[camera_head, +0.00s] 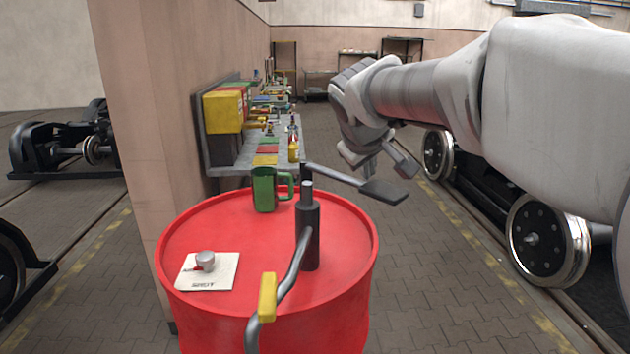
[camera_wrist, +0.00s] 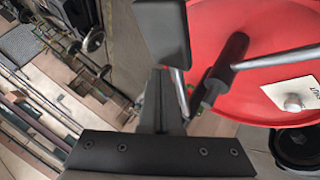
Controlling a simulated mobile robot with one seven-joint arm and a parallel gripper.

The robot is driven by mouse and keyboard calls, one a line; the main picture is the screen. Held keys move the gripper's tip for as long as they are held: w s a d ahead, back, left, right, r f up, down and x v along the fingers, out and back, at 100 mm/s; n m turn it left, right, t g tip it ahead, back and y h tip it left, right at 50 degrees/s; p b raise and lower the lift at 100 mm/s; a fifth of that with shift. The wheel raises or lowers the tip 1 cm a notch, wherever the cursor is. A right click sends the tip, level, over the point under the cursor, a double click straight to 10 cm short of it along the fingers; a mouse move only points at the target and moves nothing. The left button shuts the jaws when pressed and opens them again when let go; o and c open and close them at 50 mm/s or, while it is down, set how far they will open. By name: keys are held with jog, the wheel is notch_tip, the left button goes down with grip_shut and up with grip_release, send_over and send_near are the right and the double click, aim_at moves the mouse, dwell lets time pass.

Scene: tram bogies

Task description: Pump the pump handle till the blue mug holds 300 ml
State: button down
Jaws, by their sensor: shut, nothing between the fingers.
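The pump (camera_head: 308,235) is a dark upright cylinder on a red drum (camera_head: 230,210). Its pump handle (camera_head: 383,191) is a grey lever reaching right to a flat dark grip. In the wrist view the grip (camera_wrist: 161,35) is at the top, beyond my fingers. My gripper (camera_head: 388,160) is shut and empty, just above the grip in the head view; I cannot tell whether they touch. No blue mug shows.
A small silver knob (camera_head: 206,258) stands on a white printed card (camera_head: 223,272) at the drum's left. A pink pillar (camera_head: 150,120) and a cluttered workbench (camera_head: 240,158) are behind. Wheeled bogies (camera_head: 540,240) stand at the right. Paved floor lies between.

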aim_at(366, 195)
jog(key=shift+f+b, duration=2.4)
jog(key=shift+f, duration=0.3)
dwell(1.7)
dwell(0.4)
jog(key=shift+r+p, duration=2.6)
jog(key=shift+r, duration=0.75)
jog(key=shift+r, duration=0.1)
jog(key=shift+r+p, duration=1.95)
jog(key=shift+r, duration=0.45)
